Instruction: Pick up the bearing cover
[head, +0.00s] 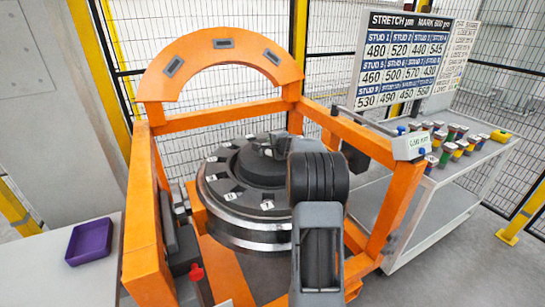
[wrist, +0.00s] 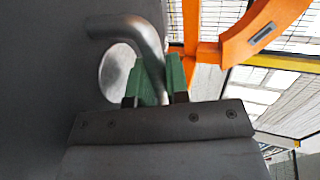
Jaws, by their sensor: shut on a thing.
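In the wrist view, my gripper (wrist: 155,82) has its green fingers shut on a bent metal handle (wrist: 145,35). The handle stands out from a broad grey surface, which looks like the bearing cover (wrist: 45,80). In the head view, a dark round stack (head: 222,183) with small numbered labels around its rim sits inside the orange frame. A raised dark hub is at its middle. My arm hides the gripper and part of the hub there, so I cannot tell whether the cover is apart from what lies under it.
An orange gantry frame (head: 143,215) with an arched plate (head: 225,43) surrounds the stack closely. A purple tray (head: 89,242) lies on a table at left. A grey cart (head: 440,190) with several coloured cylinders stands at right, before a number board (head: 412,62). Mesh fencing stands behind.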

